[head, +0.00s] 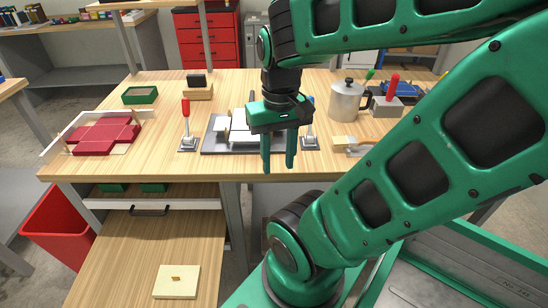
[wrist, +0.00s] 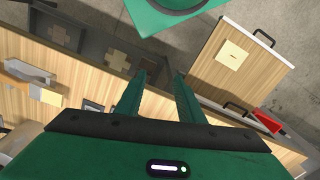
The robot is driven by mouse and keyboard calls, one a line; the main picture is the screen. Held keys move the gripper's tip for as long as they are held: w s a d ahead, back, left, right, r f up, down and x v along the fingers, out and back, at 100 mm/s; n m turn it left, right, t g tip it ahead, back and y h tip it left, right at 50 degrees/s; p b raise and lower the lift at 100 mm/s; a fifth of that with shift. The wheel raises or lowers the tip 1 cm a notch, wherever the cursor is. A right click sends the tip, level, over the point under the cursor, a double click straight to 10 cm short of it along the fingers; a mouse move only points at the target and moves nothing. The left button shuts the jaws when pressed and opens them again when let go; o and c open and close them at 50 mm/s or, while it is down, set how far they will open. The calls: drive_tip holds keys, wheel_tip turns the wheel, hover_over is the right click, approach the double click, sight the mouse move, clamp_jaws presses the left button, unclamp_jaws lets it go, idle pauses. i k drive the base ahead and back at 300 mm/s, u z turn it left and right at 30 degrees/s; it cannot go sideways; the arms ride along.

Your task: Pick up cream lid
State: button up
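The cream lid (head: 177,281) is a flat square panel with a small dark brown mark or knob in its middle. It lies on a low wooden surface (head: 120,250) at the lower left of the head view. It also shows in the wrist view (wrist: 232,55), right of the fingers and well beyond them. My gripper (head: 278,167) hangs fingers down in front of the workbench's front edge, above and to the right of the lid. In the wrist view my gripper (wrist: 160,75) has its two fingers apart with nothing between them.
The workbench (head: 330,170) carries a grey fixture (head: 212,143), red-handled lever (head: 186,115), metal pot (head: 346,100), red box blank (head: 100,135) and wood-handled brush (head: 350,145). A red bin (head: 60,230) stands left of the low surface. Bare wood surrounds the lid.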

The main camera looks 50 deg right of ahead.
sight(174, 282)
drive_tip(key=u, duration=0.55)
drive_tip(key=k, duration=1.3)
drive_tip(key=u, duration=0.7)
drive_tip(key=i, duration=0.9)
drive_tip(key=z, duration=0.05)
